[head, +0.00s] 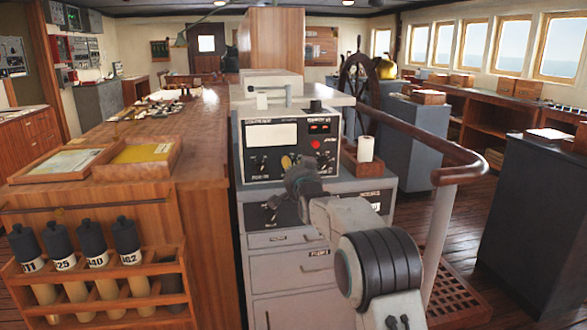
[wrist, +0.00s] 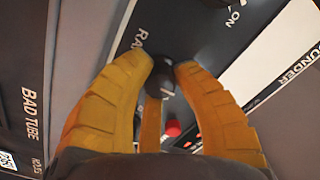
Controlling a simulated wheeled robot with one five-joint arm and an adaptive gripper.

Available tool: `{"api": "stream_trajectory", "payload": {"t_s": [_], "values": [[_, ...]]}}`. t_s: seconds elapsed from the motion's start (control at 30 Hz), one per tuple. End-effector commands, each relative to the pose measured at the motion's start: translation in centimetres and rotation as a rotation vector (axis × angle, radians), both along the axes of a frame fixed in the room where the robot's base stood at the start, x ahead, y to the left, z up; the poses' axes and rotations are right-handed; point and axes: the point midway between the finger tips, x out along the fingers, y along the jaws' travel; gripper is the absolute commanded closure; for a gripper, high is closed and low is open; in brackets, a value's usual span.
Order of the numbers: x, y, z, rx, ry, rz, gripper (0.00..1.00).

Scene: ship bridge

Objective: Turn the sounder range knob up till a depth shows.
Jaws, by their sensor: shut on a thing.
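The sounder panel (head: 308,151) is a dark face on a grey cabinet, in the middle of the head view. Its pale window (head: 271,135) shows no figures that I can read. In the wrist view the range knob (wrist: 160,80) is small and black, beside a label of which "RA" shows. The knob's pointer setting cannot be told.
A red button (wrist: 172,128) lies close to the fingers. A white cup (head: 366,148) stands in a wooden holder right of the panel. A brown handrail (head: 440,151) curves past on the right. A wooden chart table (head: 190,130) is on the left.

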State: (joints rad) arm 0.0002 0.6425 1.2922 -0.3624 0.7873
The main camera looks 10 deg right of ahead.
Motion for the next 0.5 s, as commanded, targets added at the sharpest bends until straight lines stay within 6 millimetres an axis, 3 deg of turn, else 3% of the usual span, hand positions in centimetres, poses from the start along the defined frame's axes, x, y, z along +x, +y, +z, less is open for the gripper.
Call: {"api": "stream_trajectory", "payload": {"t_s": [0.17,0.2,0.5], "values": [[0.0,0.02,0.35,-0.001,-0.008,0.001,1.0],[0.0,0.03,0.35,-0.001,-0.008,0.001,0.71],[0.0,0.01,0.14,-0.002,-0.004,0.001,0.47]]}}
